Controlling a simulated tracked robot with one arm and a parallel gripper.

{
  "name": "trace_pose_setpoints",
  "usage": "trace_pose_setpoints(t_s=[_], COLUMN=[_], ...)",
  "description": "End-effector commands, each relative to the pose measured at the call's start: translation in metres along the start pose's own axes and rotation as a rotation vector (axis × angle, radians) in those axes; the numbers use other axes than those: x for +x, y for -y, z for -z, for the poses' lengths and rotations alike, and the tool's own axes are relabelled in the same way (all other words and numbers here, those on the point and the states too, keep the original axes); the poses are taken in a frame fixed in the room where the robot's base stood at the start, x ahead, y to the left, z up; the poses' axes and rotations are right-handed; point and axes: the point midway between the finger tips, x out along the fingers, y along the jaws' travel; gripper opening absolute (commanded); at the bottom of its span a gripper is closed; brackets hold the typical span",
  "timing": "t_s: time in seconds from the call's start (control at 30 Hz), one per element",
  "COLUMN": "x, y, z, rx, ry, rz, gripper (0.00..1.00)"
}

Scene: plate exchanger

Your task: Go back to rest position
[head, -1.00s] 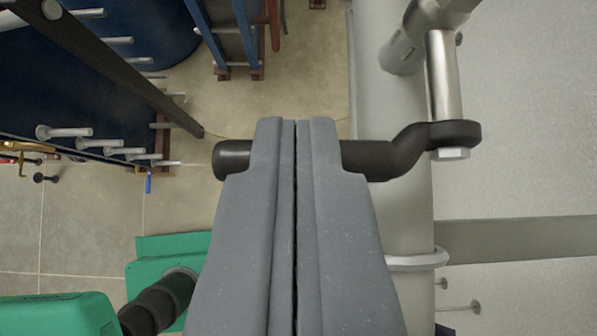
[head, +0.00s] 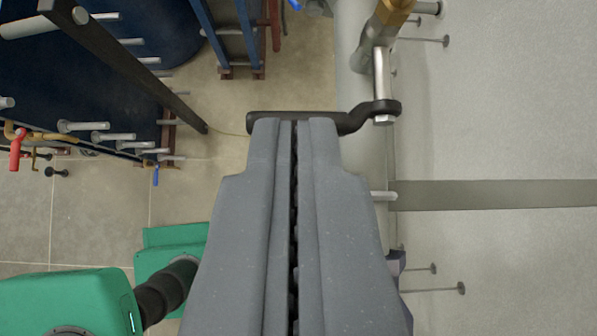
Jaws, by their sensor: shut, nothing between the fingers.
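My gripper (head: 294,124) fills the lower middle of the head view. Its two grey fingers are shut with only a thin dark seam between them, and nothing is held. A black cranked valve handle (head: 362,114) shows beyond the fingertips. Its bar passes behind them in the picture and its right end joins a metal stem (head: 382,72). Whether the fingertips touch the handle cannot be told.
A pale vertical pipe (head: 352,50) and a grey wall (head: 500,130) stand on the right. Blue plate equipment (head: 110,80) with metal rods is at upper left. A green unit (head: 70,300) is at lower left. Bare tiled floor (head: 110,215) shows between.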

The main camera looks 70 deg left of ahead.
Motion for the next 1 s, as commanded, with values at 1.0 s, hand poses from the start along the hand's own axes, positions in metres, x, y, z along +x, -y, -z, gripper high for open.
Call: trace_pose_setpoints(t_s=[1.0], x=[-0.084], y=[-0.017], z=[-0.027], rx=[0.205], ry=[-0.047], rz=[-0.227], gripper=[0.00])
